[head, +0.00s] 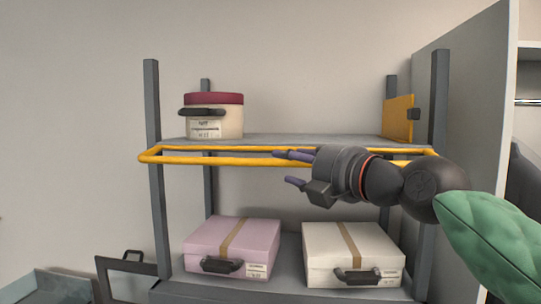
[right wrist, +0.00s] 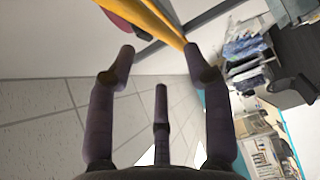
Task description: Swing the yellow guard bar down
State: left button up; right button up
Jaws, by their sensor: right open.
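The yellow guard bar (head: 215,161) runs across the front of the rack, about level with the upper shelf (head: 270,139), with its ends bent back toward the posts. My right gripper (head: 284,168) comes in from the right. Its purple fingers are open, and one overlaps the middle of the bar in the head view. In the right wrist view the open fingers (right wrist: 160,70) point toward the yellow bar (right wrist: 153,22), which crosses beyond the fingertips. I see nothing between the fingers, and contact with the bar is unclear. My left gripper is out of view.
A round cream box with a red lid (head: 214,116) stands on the upper shelf, left. A yellow panel (head: 398,118) stands at its right end. A pink box (head: 231,245) and a white box (head: 352,253) sit on the lower shelf. Grey posts (head: 153,170) flank the rack.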

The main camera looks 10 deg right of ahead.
aim_at(272, 160)
jog(key=x, duration=0.4)
jog(key=p+x, duration=0.1)
jog(key=x, duration=0.2)
jog(key=shift+f, duration=0.3)
jog(key=shift+w+r, duration=0.1)
jog(key=shift+w+a+p, duration=0.3)
jog(key=shift+w+a, duration=0.1)
jog(key=shift+w, duration=0.2)
jog(key=shift+s+d, duration=0.15)
jog(key=shift+s, duration=0.05)
jog(key=c, duration=0.6)
grip_shut()
